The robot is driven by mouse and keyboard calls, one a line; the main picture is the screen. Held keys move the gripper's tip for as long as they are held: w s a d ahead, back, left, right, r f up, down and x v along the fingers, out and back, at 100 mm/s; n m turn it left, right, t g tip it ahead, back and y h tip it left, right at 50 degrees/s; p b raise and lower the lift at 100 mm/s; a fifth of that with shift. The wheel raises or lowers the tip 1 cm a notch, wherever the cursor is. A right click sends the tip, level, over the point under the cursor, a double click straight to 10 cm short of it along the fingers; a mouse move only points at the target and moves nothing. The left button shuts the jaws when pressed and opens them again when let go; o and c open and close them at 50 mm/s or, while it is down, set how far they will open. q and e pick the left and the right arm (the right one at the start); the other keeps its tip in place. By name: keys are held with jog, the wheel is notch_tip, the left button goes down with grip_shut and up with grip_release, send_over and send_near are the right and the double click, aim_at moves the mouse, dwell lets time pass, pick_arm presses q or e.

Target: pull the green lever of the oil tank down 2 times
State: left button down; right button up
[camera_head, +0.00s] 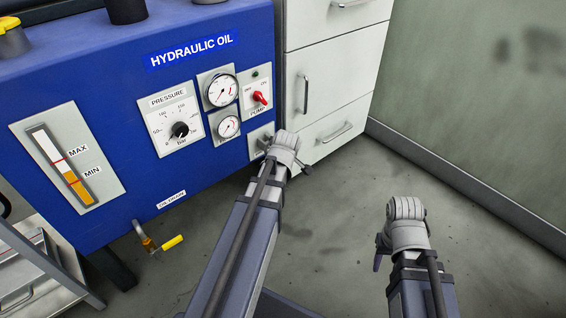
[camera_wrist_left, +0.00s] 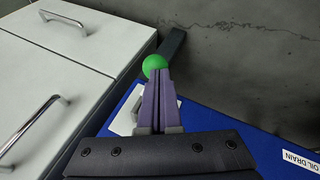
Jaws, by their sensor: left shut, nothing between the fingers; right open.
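The blue oil tank (camera_head: 110,75), labelled HYDRAULIC OIL, stands at the left in the head view. The lever's green ball knob (camera_wrist_left: 155,65) shows in the left wrist view, just beyond the shut fingertips of my left gripper (camera_wrist_left: 160,74). I cannot tell whether they touch. The knob is hidden in the head view, where my left wrist covers the tank's lower right corner. My right gripper (camera_head: 380,258) is open, low over the floor at the right, well apart from the tank, and only partly visible.
White drawers (camera_head: 330,75) with metal handles stand close to the tank's right side. A yellow-handled drain valve (camera_head: 160,243) sticks out at the tank's lower edge. A red pump switch (camera_head: 260,98) is above my left wrist. Grey floor (camera_head: 340,230) is clear between my arms.

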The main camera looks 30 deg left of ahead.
pick_arm(q)
jog(key=shift+a+f+b, duration=0.1)
jog(key=shift+f+b, duration=1.3)
jog(key=shift+f, duration=0.3)
pick_arm(e)
jog(key=shift+f, duration=1.75)
pick_arm(q)
jog(key=shift+w, duration=0.1)
pick_arm(e)
jog(key=shift+f, duration=0.1)
